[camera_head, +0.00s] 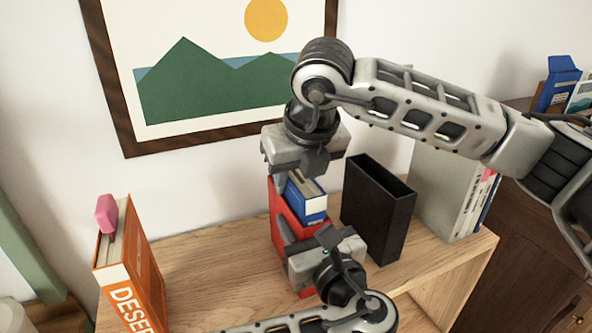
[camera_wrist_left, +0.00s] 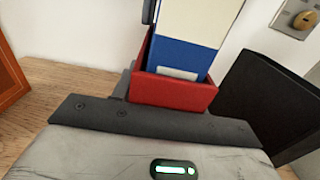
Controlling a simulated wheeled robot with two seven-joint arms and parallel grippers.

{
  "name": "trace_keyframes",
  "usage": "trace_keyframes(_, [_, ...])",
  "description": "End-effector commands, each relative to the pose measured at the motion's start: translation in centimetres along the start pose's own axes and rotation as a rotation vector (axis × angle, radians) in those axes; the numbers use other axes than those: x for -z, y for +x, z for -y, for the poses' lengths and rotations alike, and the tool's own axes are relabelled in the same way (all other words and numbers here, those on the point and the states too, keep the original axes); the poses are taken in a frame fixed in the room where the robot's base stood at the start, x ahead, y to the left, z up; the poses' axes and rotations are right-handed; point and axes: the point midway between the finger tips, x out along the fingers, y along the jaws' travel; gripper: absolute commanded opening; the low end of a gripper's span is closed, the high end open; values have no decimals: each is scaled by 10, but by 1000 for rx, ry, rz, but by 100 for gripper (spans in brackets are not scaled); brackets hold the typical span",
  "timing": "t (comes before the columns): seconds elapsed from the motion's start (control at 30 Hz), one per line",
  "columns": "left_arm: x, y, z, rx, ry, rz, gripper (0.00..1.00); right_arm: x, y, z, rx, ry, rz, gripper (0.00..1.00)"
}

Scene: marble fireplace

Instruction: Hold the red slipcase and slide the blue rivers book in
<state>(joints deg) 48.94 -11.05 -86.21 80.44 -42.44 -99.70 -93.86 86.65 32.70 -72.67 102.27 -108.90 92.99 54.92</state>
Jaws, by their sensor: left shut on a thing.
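The red slipcase (camera_head: 277,222) stands upright on the wooden shelf top, open end up. My left gripper (camera_head: 306,235) is shut on it from the near side. The blue rivers book (camera_head: 313,206) stands in the slipcase's opening, its upper part sticking out above the rim. In the left wrist view the book (camera_wrist_left: 182,58) rises from inside the red slipcase (camera_wrist_left: 172,93). My right gripper (camera_head: 299,172) points down just above the book, covering part of its top. Whether its fingers are closed on the book is unclear.
An empty-looking black slipcase (camera_head: 377,211) stands close to the right. Pale books (camera_head: 448,190) stand behind it at the shelf's right end. An orange book (camera_head: 130,268) with a pink tab stands at the left. The wood between the orange book and red slipcase is clear.

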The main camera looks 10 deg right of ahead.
Motion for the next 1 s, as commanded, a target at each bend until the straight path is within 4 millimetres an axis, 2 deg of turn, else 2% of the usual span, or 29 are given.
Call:
trace_keyframes(0.03, [0,0,0,-1,1,-1,17,-1,-2,0,-1,1,4,50])
trace_keyframes(0.07, [0,0,0,-1,1,-1,17,-1,-2,0,0,1,3,56])
trace_keyframes(0.33, [0,0,0,-1,1,-1,17,1,1,0,2,0,-5,56])
trace_keyframes(0.47, [0,0,0,-1,1,-1,17,0,-9,0,1,0,-1,56])
trace_keyframes(0.57, [0,0,0,-1,1,-1,17,0,-25,0,0,-1,2,56])
trace_keyframes(0.8, [0,0,0,-1,1,-1,17,-1,-78,0,0,-1,4,56])
trace_keyframes(1.0, [0,0,0,-1,1,0,17,-1,-109,0,0,1,3,56])
